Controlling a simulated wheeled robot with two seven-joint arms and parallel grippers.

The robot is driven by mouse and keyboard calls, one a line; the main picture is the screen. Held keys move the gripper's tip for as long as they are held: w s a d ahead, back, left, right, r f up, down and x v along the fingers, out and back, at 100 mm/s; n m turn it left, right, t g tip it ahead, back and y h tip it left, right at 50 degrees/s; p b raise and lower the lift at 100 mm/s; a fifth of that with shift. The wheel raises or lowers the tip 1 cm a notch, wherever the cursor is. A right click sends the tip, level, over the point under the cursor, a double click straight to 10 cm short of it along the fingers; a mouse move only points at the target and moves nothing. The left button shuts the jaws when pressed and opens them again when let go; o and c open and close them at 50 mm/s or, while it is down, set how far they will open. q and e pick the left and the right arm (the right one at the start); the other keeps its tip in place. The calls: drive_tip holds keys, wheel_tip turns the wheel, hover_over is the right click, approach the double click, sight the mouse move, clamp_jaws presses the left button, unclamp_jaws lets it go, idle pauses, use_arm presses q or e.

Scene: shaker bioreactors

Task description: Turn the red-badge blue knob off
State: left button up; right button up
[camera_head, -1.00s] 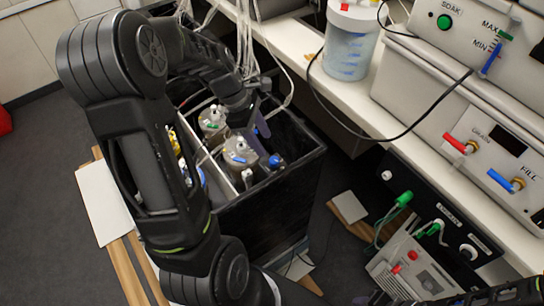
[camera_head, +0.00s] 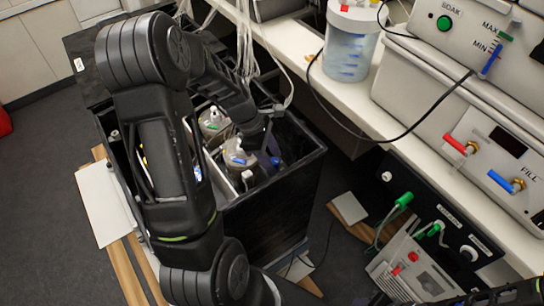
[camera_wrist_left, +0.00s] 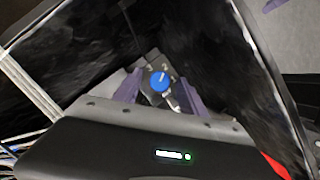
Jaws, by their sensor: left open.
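A blue knob (camera_wrist_left: 160,82) with a pale line across it sits on a dark bracket inside the black box, in the left wrist view. It shows small and partly hidden in the head view (camera_head: 276,161). My left gripper (camera_head: 268,146) reaches down into the box. Its two purple fingers (camera_wrist_left: 157,92) are open, one on each side of the knob, with gaps between. I cannot tell whether the fingertips are level with the knob. No red badge can be made out on the knob. My right gripper is not in view.
The black box (camera_head: 275,205) has high walls close around my left gripper. A white bench (camera_head: 420,150) with grey machines stands at the right.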

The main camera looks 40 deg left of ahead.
use_arm(q)
drive_tip(key=shift+c, duration=0.5)
clamp_jaws()
